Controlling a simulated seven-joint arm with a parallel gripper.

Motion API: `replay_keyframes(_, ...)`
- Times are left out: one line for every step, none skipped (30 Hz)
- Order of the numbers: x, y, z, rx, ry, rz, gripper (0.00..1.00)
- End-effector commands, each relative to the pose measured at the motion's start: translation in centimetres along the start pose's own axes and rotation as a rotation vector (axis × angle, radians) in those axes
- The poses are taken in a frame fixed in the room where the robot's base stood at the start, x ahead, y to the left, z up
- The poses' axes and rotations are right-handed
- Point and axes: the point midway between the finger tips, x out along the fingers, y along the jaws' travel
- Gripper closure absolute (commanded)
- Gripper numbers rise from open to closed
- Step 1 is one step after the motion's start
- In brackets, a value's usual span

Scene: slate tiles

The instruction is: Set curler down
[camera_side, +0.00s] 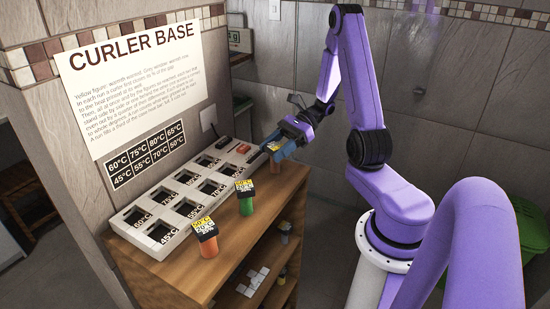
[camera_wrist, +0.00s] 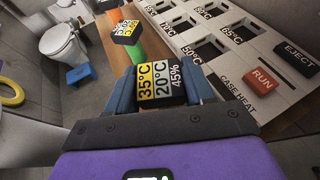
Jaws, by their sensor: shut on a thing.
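My gripper (camera_wrist: 160,90) is shut on a curler (camera_wrist: 160,82), with one blue finger on each side. The curler's black top carries a label reading 35°C, 20°C and 45%. In the side view the held curler (camera_side: 273,148) is at the far end of the wooden top, beside the base's far end. Fingers hide most of its body, and I cannot tell whether its foot touches the wood. The white curler base (camera_side: 177,246) has two rows of dark square wells marked with temperatures. A green curler (camera_side: 246,205) and an orange curler (camera_side: 208,247) stand upright in front of it.
The base has an orange RUN button (camera_wrist: 263,79) and a black EJECT button (camera_wrist: 296,57). The wooden cabinet top (camera_side: 228,262) has bare strips between the curlers. A sign headed CURLER BASE (camera_side: 130,80) hangs on the tiled wall. A toilet (camera_wrist: 65,45) stands beyond.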

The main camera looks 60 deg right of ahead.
Motion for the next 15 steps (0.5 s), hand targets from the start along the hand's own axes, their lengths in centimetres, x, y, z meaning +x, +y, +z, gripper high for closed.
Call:
replay_keyframes(0.3, -0.1, -0.5, 0.003, -0.002, 0.002, 0.82)
replay_keyframes(0.4, -0.1, -0.9, 0.005, -0.002, 0.002, 0.82)
replay_keyframes(0.6, -0.1, -1.3, 0.005, -0.003, 0.002, 0.82)
replay_keyframes(0.7, -0.1, -1.6, 0.005, -0.004, 0.001, 0.82)
replay_keyframes(0.8, -0.1, -1.9, 0.005, -0.003, 0.001, 0.82)
replay_keyframes(1.0, -0.1, -2.3, 0.004, -0.002, 0.001, 0.82)
replay_keyframes(1.1, -0.1, -2.5, 0.003, -0.002, 0.001, 0.82)
replay_keyframes(1.1, -0.1, -2.6, 0.003, -0.002, 0.001, 0.82)
replay_keyframes(1.2, -0.1, -2.8, 0.002, -0.001, 0.001, 0.82)
replay_keyframes(1.2, -0.1, -2.9, 0.002, -0.001, 0.001, 0.82)
replay_keyframes(1.2, -0.1, -2.9, 0.001, -0.001, 0.001, 0.82)
replay_keyframes(1.2, -0.1, -2.9, 0.001, -0.001, 0.001, 0.82)
replay_keyframes(1.2, -0.1, -2.9, 0.0, -0.001, 0.0, 0.82)
replay_keyframes(1.2, -0.1, -2.9, 0.0, -0.001, 0.0, 0.82)
replay_keyframes(1.2, -0.1, -2.9, 0.0, -0.001, 0.0, 0.82)
